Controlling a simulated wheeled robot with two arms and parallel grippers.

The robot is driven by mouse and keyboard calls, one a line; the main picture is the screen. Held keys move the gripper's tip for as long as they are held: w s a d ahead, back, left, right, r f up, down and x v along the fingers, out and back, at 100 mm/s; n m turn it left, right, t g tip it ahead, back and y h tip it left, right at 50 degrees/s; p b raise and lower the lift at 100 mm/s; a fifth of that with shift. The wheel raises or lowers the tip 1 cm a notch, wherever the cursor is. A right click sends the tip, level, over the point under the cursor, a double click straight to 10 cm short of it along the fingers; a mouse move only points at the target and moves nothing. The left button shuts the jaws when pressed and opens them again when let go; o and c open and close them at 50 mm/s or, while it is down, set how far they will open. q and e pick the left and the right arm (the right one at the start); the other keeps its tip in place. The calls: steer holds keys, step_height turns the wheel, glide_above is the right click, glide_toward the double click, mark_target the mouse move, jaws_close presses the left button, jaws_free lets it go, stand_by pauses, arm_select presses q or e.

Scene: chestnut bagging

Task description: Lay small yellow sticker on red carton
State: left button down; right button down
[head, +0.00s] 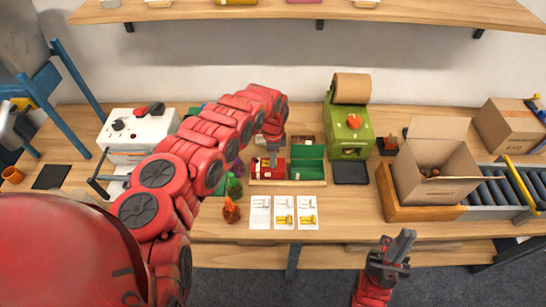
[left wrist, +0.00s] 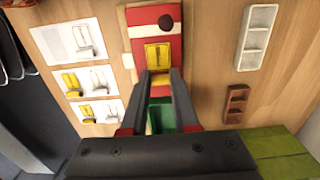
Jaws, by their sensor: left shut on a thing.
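The red carton (head: 277,173) lies in a shallow wooden tray on the table, left of a green carton (head: 310,152). In the left wrist view the red carton (left wrist: 142,17) shows a white band and a dark round mark. The small yellow sticker (left wrist: 158,53) with a dark print appears over the carton's face, just beyond my left fingertips. My left gripper (head: 273,147) is shut on the sticker, above the carton. Whether the sticker touches the carton cannot be told. My right gripper (head: 396,246) is empty, fingers apart, in front of the table's edge.
Three picture cards (head: 284,212) lie in front of the tray. A green machine (head: 348,130) with a brown roll stands behind right. A white machine (head: 135,133) and colored bags (head: 232,211) are left.

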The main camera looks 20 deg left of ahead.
stand_by(0.7)
arm_select(q)
steer(key=c, duration=0.6)
jaws_free()
step_height(320, 180, up, 7)
steer(key=p, duration=0.5)
steer(key=shift+s, duration=0.15)
stand_by(0.4)
